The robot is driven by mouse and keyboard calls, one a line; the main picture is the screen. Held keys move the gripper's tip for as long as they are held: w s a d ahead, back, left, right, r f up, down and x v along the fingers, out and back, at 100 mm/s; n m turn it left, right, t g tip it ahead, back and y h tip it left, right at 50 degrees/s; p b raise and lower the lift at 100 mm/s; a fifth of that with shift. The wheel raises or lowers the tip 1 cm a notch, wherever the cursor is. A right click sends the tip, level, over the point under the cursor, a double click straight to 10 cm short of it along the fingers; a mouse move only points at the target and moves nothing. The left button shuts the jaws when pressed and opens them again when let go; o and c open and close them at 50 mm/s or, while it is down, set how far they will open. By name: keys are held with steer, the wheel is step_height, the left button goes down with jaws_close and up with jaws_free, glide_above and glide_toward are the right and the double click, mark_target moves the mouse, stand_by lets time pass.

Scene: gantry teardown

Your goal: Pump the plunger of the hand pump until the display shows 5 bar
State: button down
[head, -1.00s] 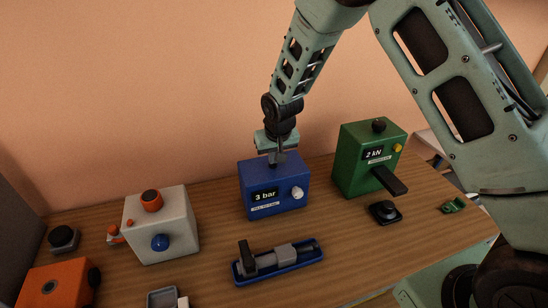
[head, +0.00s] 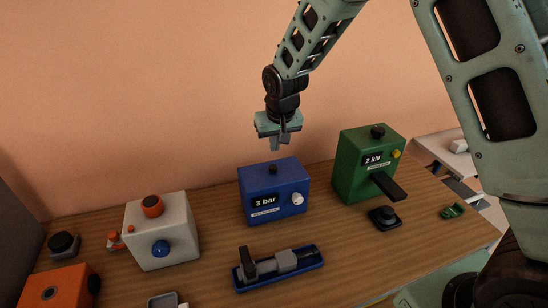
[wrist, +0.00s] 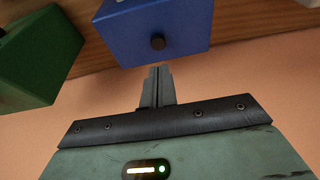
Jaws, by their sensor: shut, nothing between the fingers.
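The hand pump is the blue box (head: 252,192) standing on the wooden table in the middle of the head view. Its display (head: 265,202) reads 3 bar, and a white knob (head: 297,199) sits on its front. A dark plunger (head: 273,170) stands up from its top. My gripper (head: 281,146) is shut and empty, above the plunger and apart from it. In the wrist view, the fingertips of my gripper (wrist: 158,70) show near the dark round plunger top (wrist: 157,42) on the blue box (wrist: 175,20).
A green box (head: 352,160) with a 2 kN display and dark lever stands to the right. A white box (head: 180,225) with orange and blue knobs stands left. A blue tray (head: 300,272) holding a grey tool lies in front. An orange box (head: 62,285) is front left.

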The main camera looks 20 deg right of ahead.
steer(key=shift+b+v, duration=0.7)
steer(key=shift+v, duration=2.05)
steer(key=shift+w, duration=0.1)
steer(key=s+a+f+n+g+y+b, duration=0.15)
steer(key=s+a, duration=0.25)
steer(key=s, duration=0.5)
steer(key=s+a+n+g+b, duration=0.1)
steer(key=s+a+n+b, duration=0.2)
steer(key=s, duration=0.6)
steer(key=s+f+n+b, duration=0.2)
steer(key=s+f+n, duration=0.1)
steer(key=s, duration=1.3)
steer(key=shift+s+f+g+h, duration=0.4)
steer(key=shift+f+g+h, duration=0.05)
steer(key=shift+f, duration=0.05)
steer(key=shift+w, duration=0.1)
